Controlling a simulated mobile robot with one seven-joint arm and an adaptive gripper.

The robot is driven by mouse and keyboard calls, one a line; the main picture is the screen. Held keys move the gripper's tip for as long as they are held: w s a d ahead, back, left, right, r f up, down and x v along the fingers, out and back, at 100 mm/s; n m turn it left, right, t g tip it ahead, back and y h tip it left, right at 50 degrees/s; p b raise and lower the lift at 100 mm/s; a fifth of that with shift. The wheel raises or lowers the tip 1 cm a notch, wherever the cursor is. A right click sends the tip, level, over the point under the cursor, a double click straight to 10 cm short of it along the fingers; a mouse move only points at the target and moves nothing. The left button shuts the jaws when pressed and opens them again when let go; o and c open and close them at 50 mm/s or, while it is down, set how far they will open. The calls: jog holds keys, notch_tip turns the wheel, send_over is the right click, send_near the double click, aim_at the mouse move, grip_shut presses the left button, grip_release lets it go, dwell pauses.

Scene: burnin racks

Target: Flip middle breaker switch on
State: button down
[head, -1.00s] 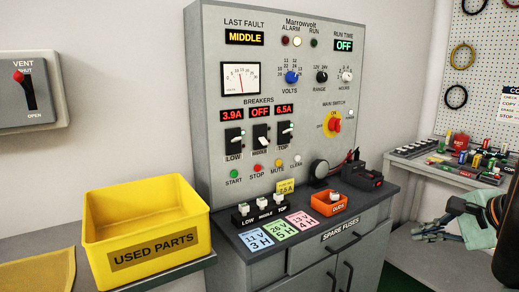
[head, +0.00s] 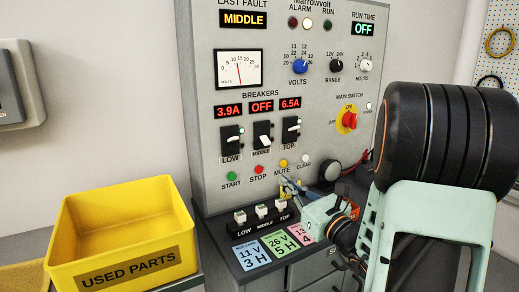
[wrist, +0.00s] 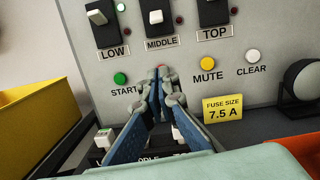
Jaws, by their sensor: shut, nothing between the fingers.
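The middle breaker switch (head: 263,135) is a black block with a white lever set low, under a display reading OFF (head: 262,106). In the wrist view its white lever (wrist: 155,17) shows above the MIDDLE label. The low breaker (head: 231,143) and top breaker (head: 291,131) stand on either side, under displays reading 3.9A and 6.5A. My gripper (head: 287,184) is in front of the panel, below the breakers and near the button row. In the wrist view my gripper (wrist: 161,73) is shut and empty, its tips below the middle breaker, covering most of the red STOP button.
The START (wrist: 120,78), MUTE (wrist: 207,63) and CLEAR (wrist: 253,55) buttons lie around my fingertips. A fuse holder (head: 263,221) stands on the ledge below. A yellow used parts bin (head: 130,262) is at left. The main switch (head: 349,120) is at right.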

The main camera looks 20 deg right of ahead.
aim_at(261, 156)
jog(key=shift+w+m+t, duration=0.3)
jog(key=shift+w+m, duration=0.15)
jog(key=shift+m, duration=0.25)
jog(key=x, duration=1)
jog(key=shift+w+d, duration=0.1)
jog(key=shift+w, duration=0.1)
jog(key=r, duration=0.1)
jog(key=s+r, duration=0.1)
jog(key=shift+s+d+r, duration=0.2)
jog(key=shift+s+r, duration=0.05)
jog(key=shift+s, duration=0.1)
jog(key=shift+s+d+r, duration=0.1)
jog(key=shift+s+r, duration=0.2)
jog(key=shift+r, duration=0.15)
jog(key=shift+r+h, duration=0.15)
jog(key=shift+h, duration=0.15)
jog(key=shift+r+p, duration=0.1)
jog(key=shift+p, duration=0.7)
